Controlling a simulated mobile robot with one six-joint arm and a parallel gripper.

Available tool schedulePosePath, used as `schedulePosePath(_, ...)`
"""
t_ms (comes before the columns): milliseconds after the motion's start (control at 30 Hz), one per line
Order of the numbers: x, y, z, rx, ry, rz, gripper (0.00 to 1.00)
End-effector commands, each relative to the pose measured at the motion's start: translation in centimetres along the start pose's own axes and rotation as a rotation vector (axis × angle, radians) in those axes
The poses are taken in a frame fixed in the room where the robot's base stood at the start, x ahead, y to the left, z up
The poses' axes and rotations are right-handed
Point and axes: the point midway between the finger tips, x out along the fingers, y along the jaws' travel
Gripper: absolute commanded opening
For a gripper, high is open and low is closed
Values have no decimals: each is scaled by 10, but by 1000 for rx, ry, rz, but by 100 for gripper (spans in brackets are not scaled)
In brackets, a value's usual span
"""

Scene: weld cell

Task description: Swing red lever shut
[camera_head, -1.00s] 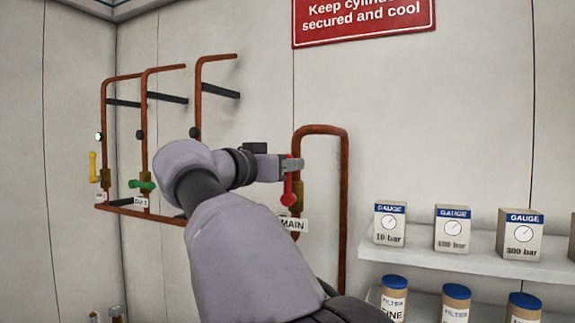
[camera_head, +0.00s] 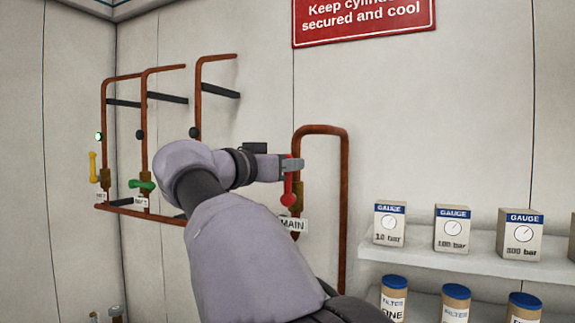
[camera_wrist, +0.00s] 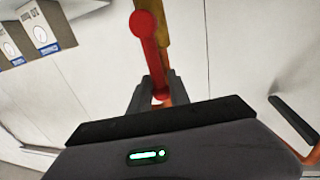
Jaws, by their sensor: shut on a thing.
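The red lever (camera_head: 288,187) is on the copper pipe above the MAIN label (camera_head: 292,224). It stands upright in the head view, along the pipe, with its round knob at the lower end. My gripper (camera_head: 291,165) is shut on the lever near its upper end. In the wrist view the red lever (camera_wrist: 149,45) runs up from between my two fingers (camera_wrist: 154,93), its knob at the far end. The brass valve body (camera_wrist: 166,25) shows just behind it. The lever's gripped part is partly hidden by my fingers.
A yellow lever (camera_head: 93,167) and a green lever (camera_head: 142,184) sit on other copper pipes to the left. Gauge boxes (camera_head: 453,230) stand on a shelf at right, with filter canisters (camera_head: 456,302) below. The wall between the pipe and shelf is clear.

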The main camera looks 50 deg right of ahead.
Motion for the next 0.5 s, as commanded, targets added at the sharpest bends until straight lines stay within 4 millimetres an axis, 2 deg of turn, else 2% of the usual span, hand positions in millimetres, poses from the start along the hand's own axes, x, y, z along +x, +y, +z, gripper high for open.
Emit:
schedulePosePath(267, -1, -6, 2, -63, 12, -1, 0)
schedulePosePath(500, -3, -19, 4, -234, 47, 0, 0)
